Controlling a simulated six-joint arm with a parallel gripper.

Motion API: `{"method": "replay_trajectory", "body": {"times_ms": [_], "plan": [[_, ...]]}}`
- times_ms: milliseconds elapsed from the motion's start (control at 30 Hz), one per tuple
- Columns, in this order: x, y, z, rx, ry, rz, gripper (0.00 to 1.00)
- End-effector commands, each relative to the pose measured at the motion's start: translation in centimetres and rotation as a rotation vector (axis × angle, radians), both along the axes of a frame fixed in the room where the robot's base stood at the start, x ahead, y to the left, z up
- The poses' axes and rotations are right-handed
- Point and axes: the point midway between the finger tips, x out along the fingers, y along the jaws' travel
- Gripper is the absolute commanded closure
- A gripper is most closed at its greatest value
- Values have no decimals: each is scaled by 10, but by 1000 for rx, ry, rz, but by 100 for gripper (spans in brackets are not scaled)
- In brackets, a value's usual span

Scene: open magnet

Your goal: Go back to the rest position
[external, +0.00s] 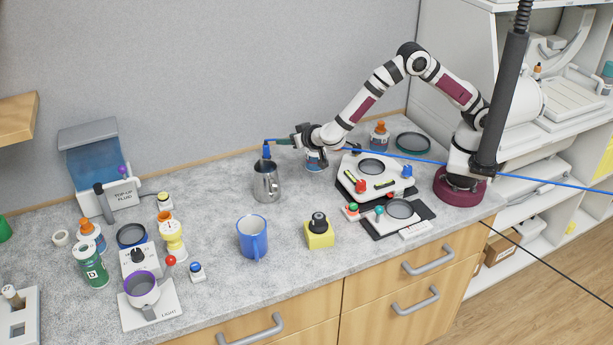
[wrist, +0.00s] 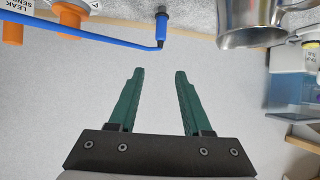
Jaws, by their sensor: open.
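My arm reaches left from its dark red base, with my gripper (external: 283,142) at its far end above the counter. In the wrist view my gripper (wrist: 159,74) has its two green fingers apart, with nothing between them. A blue probe with a dark tip (wrist: 162,28) is just beyond the fingertips, apart from them, with a thin blue line running from it. The blue probe (external: 266,151) also shows in the external view near the mouth of a metal pitcher (external: 267,184); I cannot tell whether it touches the pitcher.
The blue line (external: 510,175) runs on to the right edge. A white device (external: 350,182) and an orange-capped bottle (external: 379,135) are near my base. A blue mug (external: 253,240) and yellow block (external: 319,238) stand in front. Clutter fills the left; the counter between is mostly clear.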

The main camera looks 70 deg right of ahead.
Motion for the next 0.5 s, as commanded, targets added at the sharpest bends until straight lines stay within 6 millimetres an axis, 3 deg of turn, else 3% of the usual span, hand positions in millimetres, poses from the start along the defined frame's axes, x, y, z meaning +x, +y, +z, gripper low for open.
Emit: {"method": "replay_trajectory", "body": {"times_ms": [67,133,167,233,300,367,433,500], "plan": [[-2,-5,4,-3,8,-11,51],[-12,-29,18,-16,50,-58,51],[-21,-46,27,-24,86,-92,51],[-59,-95,51,-31,214,-187,51],[-117,-141,72,-3,393,-265,51],[-176,-168,83,64,555,-297,51],[-247,-178,88,188,732,-273,51],[-311,-169,88,343,863,-187,51]]}}
